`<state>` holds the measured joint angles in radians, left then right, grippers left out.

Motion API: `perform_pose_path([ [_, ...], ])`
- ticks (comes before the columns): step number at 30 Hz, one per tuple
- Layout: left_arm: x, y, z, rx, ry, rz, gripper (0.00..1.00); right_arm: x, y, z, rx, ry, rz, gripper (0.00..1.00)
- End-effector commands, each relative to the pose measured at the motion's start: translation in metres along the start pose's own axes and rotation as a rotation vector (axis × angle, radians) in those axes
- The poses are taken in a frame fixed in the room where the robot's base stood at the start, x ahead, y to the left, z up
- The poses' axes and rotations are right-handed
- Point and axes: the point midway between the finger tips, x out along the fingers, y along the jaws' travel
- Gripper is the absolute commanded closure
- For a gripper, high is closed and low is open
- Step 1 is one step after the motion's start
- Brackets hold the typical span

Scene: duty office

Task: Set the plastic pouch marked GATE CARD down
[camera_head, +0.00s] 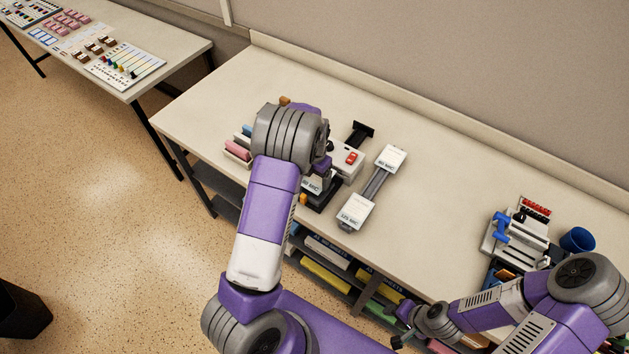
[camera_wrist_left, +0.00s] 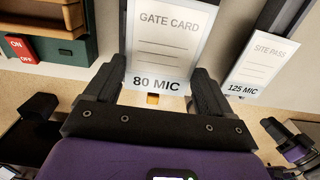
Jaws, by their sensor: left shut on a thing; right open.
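The plastic pouch marked GATE CARD (camera_wrist_left: 168,45), a white card with "80 MIC" along its near edge, lies between the two fingers of my left gripper (camera_wrist_left: 160,78) in the left wrist view. The gripper is shut on it. My right gripper (camera_head: 402,328) is open and empty at the bench's front edge, low in the head view.
A pouch marked SITE PASS, 125 MIC (camera_wrist_left: 258,66), lies right of the held pouch. A white machine with a red switch (camera_head: 351,158) stands behind my left gripper. The bench middle (camera_head: 440,210) is clear.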

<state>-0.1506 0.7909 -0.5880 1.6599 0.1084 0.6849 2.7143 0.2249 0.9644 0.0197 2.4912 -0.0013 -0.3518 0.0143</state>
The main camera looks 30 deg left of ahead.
Motion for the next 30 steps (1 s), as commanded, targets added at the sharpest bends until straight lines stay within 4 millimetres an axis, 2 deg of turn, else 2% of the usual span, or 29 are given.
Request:
perform_pose_path([
  [6, 0.030, 0.000, -0.001, 0.000, 0.002, 0.000, 0.49, 0.000, 0.000, 0.000, 0.000, 0.001, 0.000, 0.57],
  [17, 0.034, 0.000, 0.000, 0.000, 0.001, 0.000, 0.49, 0.002, 0.001, -0.001, 0.000, 0.001, 0.000, 0.57],
  [18, 0.034, 0.000, 0.000, 0.000, 0.001, 0.000, 0.14, 0.002, 0.001, -0.001, 0.000, 0.001, 0.000, 0.57],
  [21, 0.034, 0.000, 0.000, 0.000, 0.000, 0.000, 0.00, 0.002, 0.001, 0.000, 0.000, 0.001, 0.000, 0.57],
  [30, 0.028, 0.000, 0.000, 0.001, -0.001, 0.000, 0.00, -0.001, -0.001, 0.000, 0.000, 0.001, 0.000, 0.57],
])
